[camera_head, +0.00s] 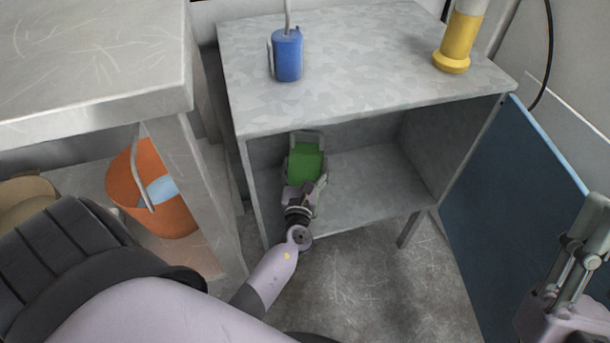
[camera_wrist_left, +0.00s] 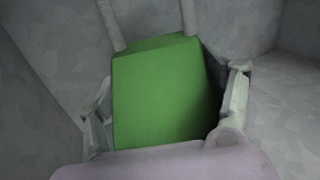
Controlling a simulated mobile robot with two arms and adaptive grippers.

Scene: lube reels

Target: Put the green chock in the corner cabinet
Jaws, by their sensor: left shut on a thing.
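The green chock (camera_head: 305,163) is inside the open grey corner cabinet (camera_head: 370,98), near its left side wall. The chock has a grey handle at its far end. My left gripper (camera_head: 303,180) reaches in through the cabinet's front opening and is shut on the chock. In the left wrist view the green chock (camera_wrist_left: 160,95) fills the middle, between the two fingers of the left gripper (camera_wrist_left: 165,110). Whether the chock touches the cabinet floor is unclear.
The blue cabinet door (camera_head: 515,210) stands open at the right. A blue can (camera_head: 287,56) and a yellow cylinder (camera_head: 460,40) stand on the cabinet top. A grey workbench (camera_head: 100,60) and an orange bucket (camera_head: 150,195) are at the left. The cabinet's right interior is empty.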

